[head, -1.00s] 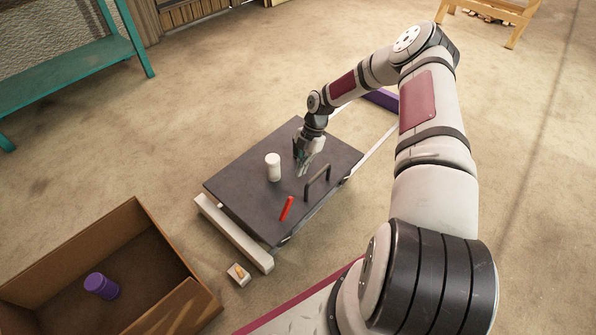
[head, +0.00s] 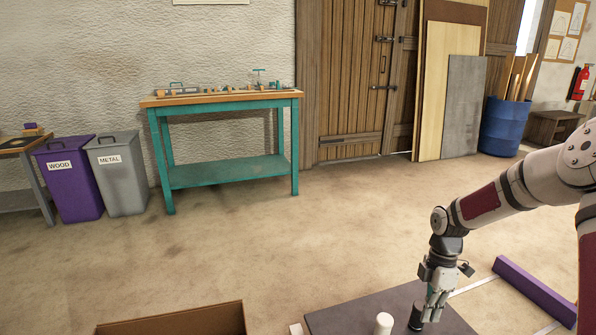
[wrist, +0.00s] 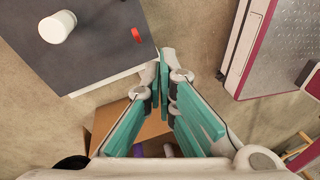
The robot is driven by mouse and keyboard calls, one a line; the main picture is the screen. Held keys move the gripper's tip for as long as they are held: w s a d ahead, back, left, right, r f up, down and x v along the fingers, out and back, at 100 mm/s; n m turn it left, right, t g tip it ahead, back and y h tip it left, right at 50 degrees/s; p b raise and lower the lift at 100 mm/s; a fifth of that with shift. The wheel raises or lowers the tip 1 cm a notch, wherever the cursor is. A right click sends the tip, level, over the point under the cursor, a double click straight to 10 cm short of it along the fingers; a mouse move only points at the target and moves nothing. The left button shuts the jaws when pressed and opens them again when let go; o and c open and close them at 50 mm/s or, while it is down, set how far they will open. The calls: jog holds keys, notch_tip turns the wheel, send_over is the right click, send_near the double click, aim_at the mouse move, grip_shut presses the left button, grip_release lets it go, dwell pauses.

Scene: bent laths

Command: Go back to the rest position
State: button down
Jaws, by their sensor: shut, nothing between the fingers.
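My gripper (head: 434,308) is shut and empty, pointing down over the dark platform (head: 345,314) at the bottom right of the head view. In the wrist view its teal-padded fingers (wrist: 166,84) come together, with nothing between them, beside the platform's edge (wrist: 95,65). A white cylinder (head: 384,323) stands on the platform, left of my gripper; it also shows in the wrist view (wrist: 57,27), apart from the fingers. A small red piece (wrist: 136,35) lies near the platform's edge in the wrist view. The head view cuts off the platform's near part.
An open cardboard box (head: 180,319) stands at the bottom of the head view. A purple beam (head: 535,290) lies right of the platform. Farther back are a teal workbench (head: 225,172), a purple wood bin (head: 70,180) and a grey metal bin (head: 118,175). The floor between is clear.

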jog(key=s+a+r+m+h, duration=0.1)
jog(key=s+a+r+m, duration=0.15)
jog(key=s+r, duration=0.4)
jog(key=s+a+r+m+h, duration=0.1)
jog(key=s+a+r+m, duration=0.15)
jog(key=r, duration=0.65)
jog(key=s+a+r+m+h, duration=0.1)
jog(key=s+r+m, duration=0.2)
jog(key=s+r, duration=0.35)
jog(key=s+a+r+m+t+y, duration=0.1)
jog(key=s+a+r+m, duration=0.15)
jog(key=s, duration=0.45)
jog(key=s+a+r+m+t, duration=0.1)
jog(key=s+a+r+m, duration=0.2)
jog(key=s, duration=0.4)
jog(key=s+a+r+m+t+y, duration=0.1)
jog(key=s+a+m, duration=0.1)
jog(key=s+m, duration=0.4)
notch_tip(320, 180, up, 32)
jog(key=s+n+t+p, duration=0.1)
jog(key=t+p, duration=0.2)
jog(key=p, duration=2.7)
jog(key=shift+f+t, duration=0.15)
jog(key=shift+t, duration=0.25)
jog(key=shift+n, duration=0.25)
